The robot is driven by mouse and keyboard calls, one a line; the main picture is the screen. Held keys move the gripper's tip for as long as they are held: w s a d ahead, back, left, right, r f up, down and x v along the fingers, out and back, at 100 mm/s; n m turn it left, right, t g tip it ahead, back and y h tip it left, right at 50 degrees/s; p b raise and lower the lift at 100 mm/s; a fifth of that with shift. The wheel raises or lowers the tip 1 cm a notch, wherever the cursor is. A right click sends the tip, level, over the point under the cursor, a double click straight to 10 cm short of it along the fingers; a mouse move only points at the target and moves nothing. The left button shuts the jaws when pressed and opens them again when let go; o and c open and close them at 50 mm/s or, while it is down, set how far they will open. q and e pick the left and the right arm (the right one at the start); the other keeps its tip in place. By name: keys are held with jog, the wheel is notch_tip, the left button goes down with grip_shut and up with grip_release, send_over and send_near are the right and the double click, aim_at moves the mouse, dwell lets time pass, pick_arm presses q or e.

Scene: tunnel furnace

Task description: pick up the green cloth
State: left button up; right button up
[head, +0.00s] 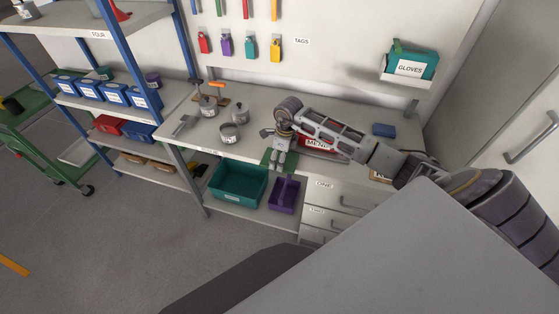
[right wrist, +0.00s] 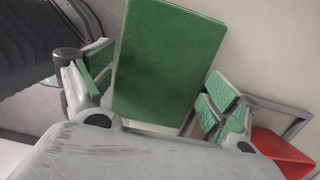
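The green cloth (head: 266,157) lies at the front edge of the workbench in the head view, partly hidden by my right gripper (head: 280,156). In the right wrist view the cloth (right wrist: 165,60) is a flat green rectangle, lying between the fingers of my right gripper (right wrist: 160,90). The fingers are spread, with green pads, one on each side of the cloth. My left gripper is not in view.
A red bin marked MEND (head: 318,143) stands right beside my right arm. Grey metal pots (head: 229,133) stand left on the bench (head: 195,148). Below are a teal crate (head: 237,184) and a purple caddy (head: 285,195). A blue block (head: 383,130) lies at the right.

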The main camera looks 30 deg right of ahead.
jog(key=shift+r, duration=0.15)
jog(key=shift+c, duration=0.5)
notch_tip(320, 180, up, 10)
jog(key=b, duration=0.1)
jog(key=shift+b, duration=0.3)
